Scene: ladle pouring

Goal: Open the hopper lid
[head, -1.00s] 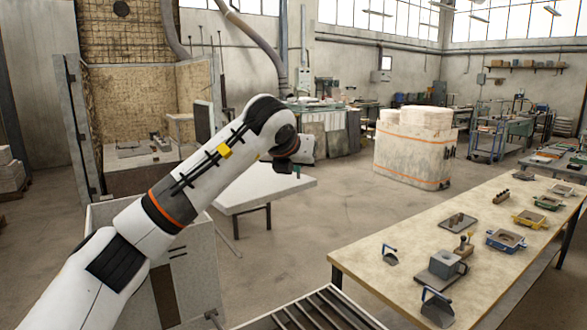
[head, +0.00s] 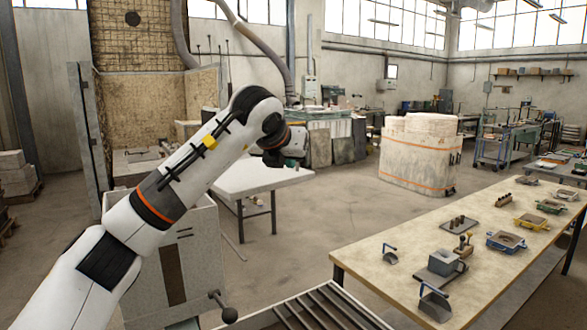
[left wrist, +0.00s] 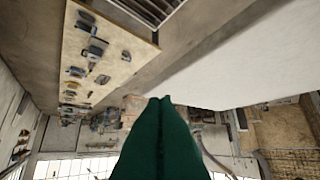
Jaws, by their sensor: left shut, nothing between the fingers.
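A pale grey box-like cabinet (head: 203,262) with a dark panel on its front stands at the lower left of the head view, partly behind my left arm. It may be the hopper; its top is largely covered by my arm, so I cannot tell a lid on it. My left gripper (head: 272,157) is in the air above and beyond this cabinet, near the white table. In the left wrist view its green fingers (left wrist: 160,100) are together, with nothing between them. My right gripper is out of view.
A slatted metal grate (head: 318,312) lies at the bottom front. A white table (head: 240,182) stands behind the gripper. A long workbench (head: 390,233) with scoops and small moulds stands at the right. A wrapped stack (head: 418,160) stands farther back. Floor between is clear.

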